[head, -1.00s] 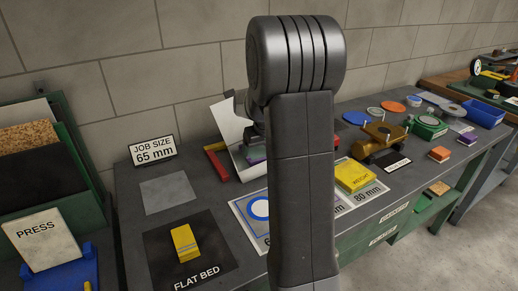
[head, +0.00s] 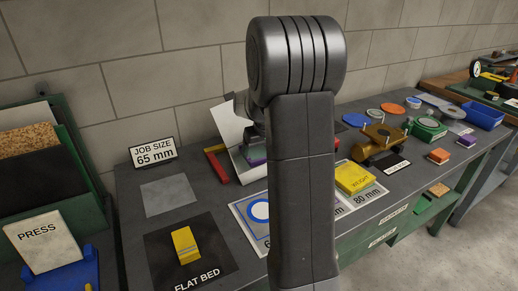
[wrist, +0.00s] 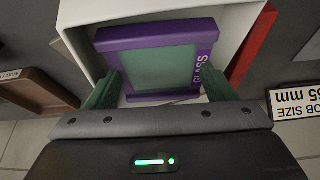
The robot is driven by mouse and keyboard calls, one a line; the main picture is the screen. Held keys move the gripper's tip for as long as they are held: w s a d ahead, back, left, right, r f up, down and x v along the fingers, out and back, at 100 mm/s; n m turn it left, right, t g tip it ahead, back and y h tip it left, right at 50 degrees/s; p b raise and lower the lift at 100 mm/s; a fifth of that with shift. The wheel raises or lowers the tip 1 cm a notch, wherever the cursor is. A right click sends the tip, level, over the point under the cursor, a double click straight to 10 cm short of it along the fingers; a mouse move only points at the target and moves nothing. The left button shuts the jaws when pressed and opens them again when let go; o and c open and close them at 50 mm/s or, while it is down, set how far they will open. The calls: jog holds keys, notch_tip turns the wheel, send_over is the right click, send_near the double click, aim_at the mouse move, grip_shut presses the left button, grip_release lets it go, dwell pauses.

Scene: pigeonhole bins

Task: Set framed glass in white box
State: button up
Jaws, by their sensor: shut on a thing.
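The framed glass (wrist: 160,68) has a purple frame marked GLASS around a greenish pane. In the wrist view it sits between the green fingers of my gripper (wrist: 162,88), which is shut on it. It is at the mouth of the white box (wrist: 82,14), with the box walls around it; I cannot tell whether it touches the box floor. In the head view the white box (head: 227,121) stands tilted on the bench, partly hidden behind my arm.
A red strip (head: 217,167) lies close along the box. A JOB SIZE 65 mm sign (head: 153,151) stands at left. A yellow block (head: 185,245) lies on the FLAT BED mat (head: 215,262). A yellow WEIGHT block (head: 355,178) and a brown machine (head: 378,140) are at right.

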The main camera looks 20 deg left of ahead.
jog(key=shift+f, duration=0.15)
jog(key=shift+f+b, duration=0.6)
jog(key=shift+f, duration=0.1)
jog(key=shift+r, duration=0.15)
jog(key=shift+r, duration=0.1)
jog(key=shift+r+p, duration=0.5)
jog(key=shift+p, duration=0.05)
jog(key=shift+f, duration=0.2)
dwell(0.6)
jog(key=shift+f+b, duration=0.35)
jog(key=shift+f, duration=0.05)
jog(key=shift+r, duration=0.1)
jog(key=shift+r+p, duration=0.4)
jog(key=shift+r, duration=0.1)
